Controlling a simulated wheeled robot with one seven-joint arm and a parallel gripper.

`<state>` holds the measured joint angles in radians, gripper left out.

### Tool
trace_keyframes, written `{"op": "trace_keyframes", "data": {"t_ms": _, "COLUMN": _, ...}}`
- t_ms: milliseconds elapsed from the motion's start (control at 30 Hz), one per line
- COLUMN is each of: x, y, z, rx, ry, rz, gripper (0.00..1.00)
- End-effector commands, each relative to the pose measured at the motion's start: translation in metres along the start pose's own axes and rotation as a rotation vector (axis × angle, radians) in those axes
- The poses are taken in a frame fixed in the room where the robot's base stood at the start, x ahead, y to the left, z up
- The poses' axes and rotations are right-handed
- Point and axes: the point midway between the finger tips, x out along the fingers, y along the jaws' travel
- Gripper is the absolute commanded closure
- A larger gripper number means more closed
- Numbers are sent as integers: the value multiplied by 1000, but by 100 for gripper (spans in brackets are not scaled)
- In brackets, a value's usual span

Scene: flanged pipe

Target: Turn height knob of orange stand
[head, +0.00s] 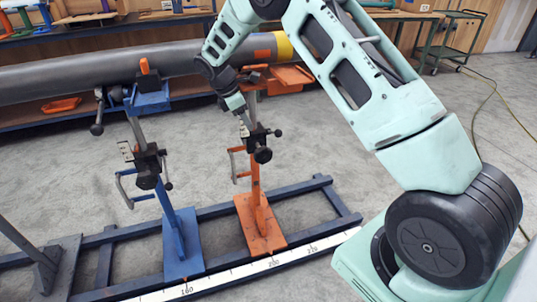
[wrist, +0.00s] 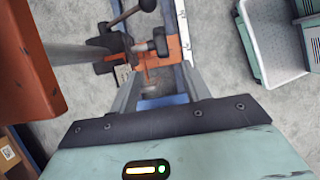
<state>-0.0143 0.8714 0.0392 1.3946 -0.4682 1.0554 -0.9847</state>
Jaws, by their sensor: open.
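The orange stand (head: 256,212) stands on the blue floor rail, with a black clamp on its post. A round black knob (head: 262,155) faces the head camera at this clamp, with a small ball-ended lever (head: 278,132) beside it. My gripper (head: 244,118) points down just above the clamp. In the wrist view my gripper (wrist: 163,80) is open, its two fingers apart, with the orange stand (wrist: 172,50) beyond them. A dark lever (wrist: 130,14) and a black clamp part (wrist: 104,66) show past the fingertips. I see nothing held; contact with the knob cannot be told.
A blue stand (head: 183,240) with its own knob stands to the left. The long grey pipe (head: 60,80) lies across the stands behind. The orange stand's top plate (wrist: 30,60) is close at left in the wrist view.

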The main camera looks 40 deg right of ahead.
Motion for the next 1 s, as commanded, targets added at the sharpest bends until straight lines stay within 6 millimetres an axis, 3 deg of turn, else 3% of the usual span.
{"op": "trace_keyframes", "data": {"t_ms": 700, "x": 139, "y": -2, "z": 0, "rx": 5, "ry": 0, "rz": -5, "gripper": 53}}
{"op": "trace_keyframes", "data": {"t_ms": 1000, "x": 167, "y": -1, "z": 0, "rx": 6, "ry": 1, "rz": -2, "gripper": 53}}
